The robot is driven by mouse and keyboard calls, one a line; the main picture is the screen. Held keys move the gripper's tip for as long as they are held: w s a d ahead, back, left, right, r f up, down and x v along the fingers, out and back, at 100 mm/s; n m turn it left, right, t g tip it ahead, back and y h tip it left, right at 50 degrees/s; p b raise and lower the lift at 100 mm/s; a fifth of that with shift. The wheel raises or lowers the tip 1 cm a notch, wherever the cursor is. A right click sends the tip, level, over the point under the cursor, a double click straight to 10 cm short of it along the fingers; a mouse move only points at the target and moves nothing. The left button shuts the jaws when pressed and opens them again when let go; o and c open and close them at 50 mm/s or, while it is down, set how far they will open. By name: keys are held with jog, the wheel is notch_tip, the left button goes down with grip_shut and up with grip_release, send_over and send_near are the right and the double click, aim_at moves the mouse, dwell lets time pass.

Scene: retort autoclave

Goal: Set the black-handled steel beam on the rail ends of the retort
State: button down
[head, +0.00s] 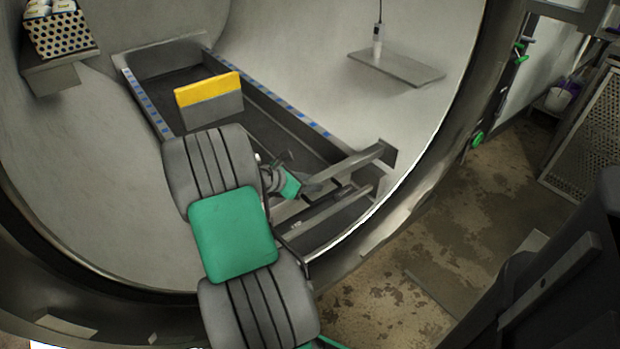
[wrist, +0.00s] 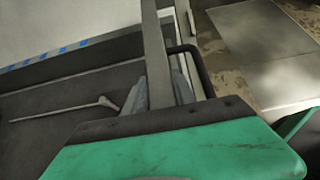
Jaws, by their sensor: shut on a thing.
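The steel beam (head: 350,166) slants up to the right near the mouth of the retort, past my gripper (head: 308,186). In the wrist view my gripper (wrist: 158,92) is shut on the beam (wrist: 154,62), with a finger on each side. The black handle (wrist: 196,58) bends out to the right of the beam. The retort's right rail (head: 290,108) has blue marks and runs back to the left; the left rail (head: 145,104) is partly behind my arm. My arm hides the near left rail end. I cannot tell whether the beam touches the rails.
A yellow-topped grey block (head: 209,105) stands between the rails. A thin rod with a knobbed end (wrist: 70,112) lies on the dark bed. A perforated basket (head: 62,35) is on a left shelf; a white device (head: 377,45) hangs over a right shelf (head: 397,70). Stained floor (head: 420,235) is outside.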

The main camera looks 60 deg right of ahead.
jog(key=shift+d+f, duration=0.1)
jog(key=shift+f, duration=1.45)
jog(key=shift+f, duration=0.5)
